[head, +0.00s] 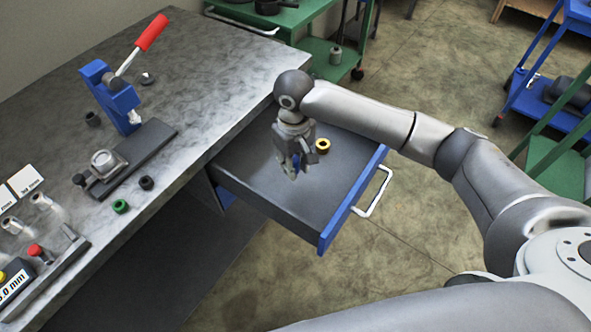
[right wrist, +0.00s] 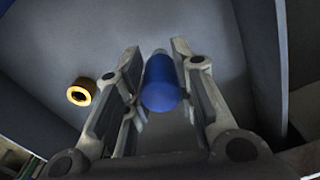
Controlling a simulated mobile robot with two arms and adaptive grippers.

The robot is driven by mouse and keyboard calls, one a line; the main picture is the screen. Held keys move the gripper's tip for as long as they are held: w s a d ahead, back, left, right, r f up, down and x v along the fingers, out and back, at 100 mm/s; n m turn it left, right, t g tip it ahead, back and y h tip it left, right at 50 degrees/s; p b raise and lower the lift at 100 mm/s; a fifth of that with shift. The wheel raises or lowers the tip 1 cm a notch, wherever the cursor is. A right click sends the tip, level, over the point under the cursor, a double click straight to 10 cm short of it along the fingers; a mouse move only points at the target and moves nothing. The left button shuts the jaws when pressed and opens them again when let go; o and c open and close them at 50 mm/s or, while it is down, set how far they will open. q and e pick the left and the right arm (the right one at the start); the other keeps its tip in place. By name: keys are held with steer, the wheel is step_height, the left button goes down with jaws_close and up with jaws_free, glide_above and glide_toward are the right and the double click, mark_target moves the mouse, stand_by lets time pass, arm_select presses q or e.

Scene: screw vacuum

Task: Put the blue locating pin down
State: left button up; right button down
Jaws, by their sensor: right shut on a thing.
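The blue locating pin (right wrist: 162,85) is between the fingers of my right gripper in the right wrist view, with a light metal tip at its far end. My right gripper (head: 291,170) is shut on it and points down into the open drawer (head: 328,205) in the head view. In the head view the pin is hard to tell apart from the fingers. I cannot tell whether the pin touches the drawer floor. My left gripper is not in view.
A yellow ring (head: 322,145) lies in the drawer near my right gripper; it also shows in the right wrist view (right wrist: 81,92). The drawer front has a white handle (head: 375,192). A blue press with a red lever (head: 151,32) stands on the workbench (head: 215,75). The drawer's near part is clear.

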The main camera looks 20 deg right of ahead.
mark_target(296, 157)
steer(key=shift+w+d+f, duration=0.15)
steer(key=shift+w+f, duration=0.05)
steer(key=shift+f, duration=0.1)
steer(key=f, duration=0.3)
steer(key=shift+w+d+f, duration=0.1)
steer(key=shift+w+f, duration=0.1)
steer(key=shift+f, duration=0.1)
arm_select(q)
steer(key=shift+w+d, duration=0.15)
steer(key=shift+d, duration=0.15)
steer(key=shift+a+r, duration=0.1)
arm_select(e)
steer(key=shift+f, duration=0.1)
steer(key=c, duration=1.2)
jaws_free()
step_height(296, 157, up, 12)
steer(key=shift+r, duration=0.15)
